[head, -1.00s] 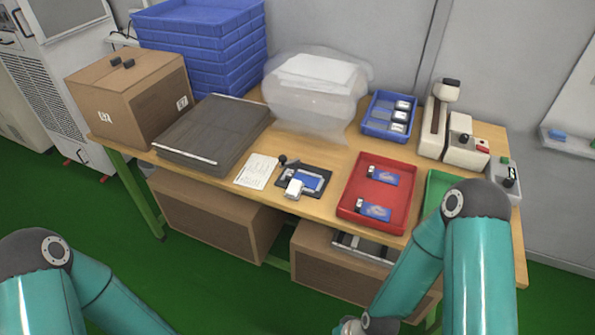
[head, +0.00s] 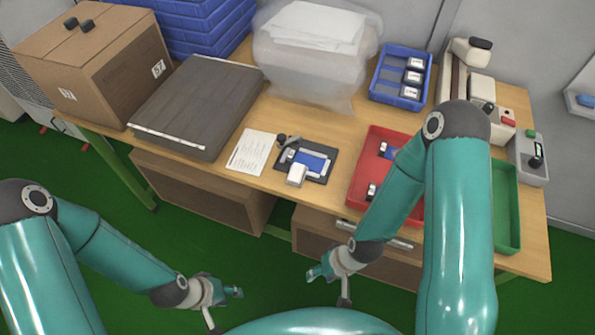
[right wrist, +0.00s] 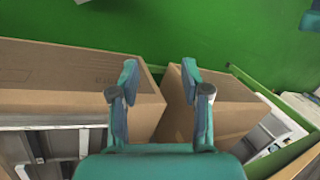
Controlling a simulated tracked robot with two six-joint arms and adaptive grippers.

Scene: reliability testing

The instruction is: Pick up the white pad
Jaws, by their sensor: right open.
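A flat white pad-like stack (head: 318,24) lies on top of a clear plastic bag (head: 305,75) at the back of the table. No other large white pad shows; a printed white sheet (head: 251,152) lies flat nearer the front edge. My left gripper (head: 228,305) is open and empty, low in front of the table. My right gripper (head: 328,288) is also open and empty, low in front of the table and far from the stack. In the right wrist view its open fingers (right wrist: 158,82) are above cardboard boxes with nothing between them.
The table (head: 288,113) holds a cardboard box (head: 85,65), a grey case (head: 195,105), blue crates (head: 195,28), a dark mat with small parts (head: 318,177), a blue tray (head: 398,98), a red tray (head: 358,178) and a green tray (head: 508,210). Cardboard boxes (head: 195,185) stand underneath.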

